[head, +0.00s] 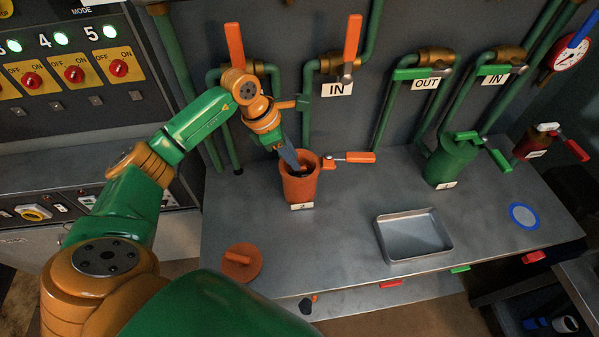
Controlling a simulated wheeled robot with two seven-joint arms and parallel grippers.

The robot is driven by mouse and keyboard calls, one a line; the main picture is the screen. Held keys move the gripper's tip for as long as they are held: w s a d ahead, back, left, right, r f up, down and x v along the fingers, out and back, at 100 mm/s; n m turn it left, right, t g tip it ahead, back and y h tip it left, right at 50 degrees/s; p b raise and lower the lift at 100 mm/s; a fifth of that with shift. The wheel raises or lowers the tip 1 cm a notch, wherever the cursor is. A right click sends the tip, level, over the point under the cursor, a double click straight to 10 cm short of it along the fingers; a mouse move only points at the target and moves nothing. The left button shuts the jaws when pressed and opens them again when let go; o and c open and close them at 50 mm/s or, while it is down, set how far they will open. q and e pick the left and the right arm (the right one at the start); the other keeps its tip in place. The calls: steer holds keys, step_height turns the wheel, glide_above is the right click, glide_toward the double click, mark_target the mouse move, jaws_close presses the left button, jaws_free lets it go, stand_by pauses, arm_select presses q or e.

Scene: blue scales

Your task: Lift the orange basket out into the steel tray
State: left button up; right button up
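An orange pot (298,187) stands upright on the steel table, with a lever with an orange grip (354,157) out to its right. My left gripper (297,169) points down into the pot's mouth. Its fingertips are hidden in the dark opening, so I cannot tell whether they are open or shut. The orange basket cannot be made out apart from the pot; the pot's inside is mostly hidden. The steel tray (447,248) is shallow, rectangular and empty, on the table to the right of the pot. My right gripper is not in view.
An orange lid (242,264) lies near the table's front left. A green pot (449,163) and a red pot (530,143) stand at the back right. A blue-rimmed disc (524,216) lies at the right. Pipes with levers line the wall. The table between pot and tray is clear.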

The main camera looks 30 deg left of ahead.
arm_select(q)
steer(key=p+x, duration=0.1)
steer(key=x, duration=0.3)
steer(key=shift+s, duration=0.15)
steer(key=shift+a+f, duration=0.15)
jaws_close()
stand_by(1.0)
